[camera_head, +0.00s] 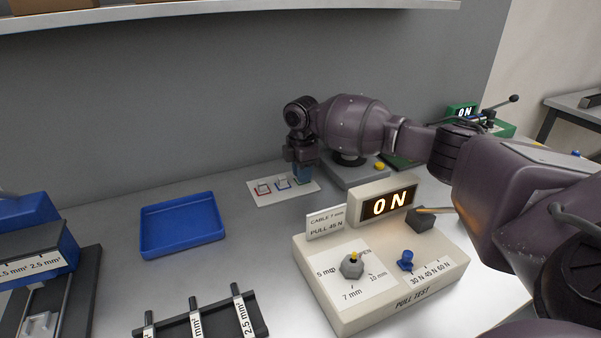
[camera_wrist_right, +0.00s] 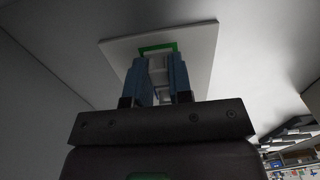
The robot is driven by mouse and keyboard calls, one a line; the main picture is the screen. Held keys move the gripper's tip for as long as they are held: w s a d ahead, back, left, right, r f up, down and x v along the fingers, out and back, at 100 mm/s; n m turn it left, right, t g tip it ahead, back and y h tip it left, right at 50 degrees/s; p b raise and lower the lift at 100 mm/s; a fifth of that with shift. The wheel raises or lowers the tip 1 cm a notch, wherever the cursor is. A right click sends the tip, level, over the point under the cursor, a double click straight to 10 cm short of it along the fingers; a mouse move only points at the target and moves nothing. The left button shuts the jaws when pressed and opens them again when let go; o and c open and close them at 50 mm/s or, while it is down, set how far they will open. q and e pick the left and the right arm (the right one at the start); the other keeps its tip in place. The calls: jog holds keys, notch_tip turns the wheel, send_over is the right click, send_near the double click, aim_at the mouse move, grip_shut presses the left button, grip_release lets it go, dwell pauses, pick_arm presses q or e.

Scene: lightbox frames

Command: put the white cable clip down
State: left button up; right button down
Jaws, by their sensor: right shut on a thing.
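My right gripper (camera_head: 303,175) is over the right end of a white card (camera_head: 287,199) that lies on the bench near the back wall. In the wrist view its blue fingers (camera_wrist_right: 157,66) are shut on the white cable clip (camera_wrist_right: 159,76), which shows between them. Just beyond the fingertips is a green square outline (camera_wrist_right: 158,47) on the card (camera_wrist_right: 200,50). I cannot tell whether the clip touches the card. In the head view the fingers hide the clip. My left gripper is not in view.
A red outline (camera_head: 263,188) and a blue outline (camera_head: 283,183) are left of the gripper, each with a small pale piece. A blue tray (camera_head: 181,243) stands left. The pull tester (camera_head: 400,295), reading 0 N, stands in front. A grey device (camera_head: 360,175) is close right.

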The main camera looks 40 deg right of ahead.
jog(key=shift+r, duration=0.2)
jog(key=shift+f, duration=0.15)
jog(key=c, duration=1)
grip_release()
notch_tip(320, 180, up, 12)
jog(key=shift+r+p, duration=0.15)
jog(key=shift+p, duration=1.05)
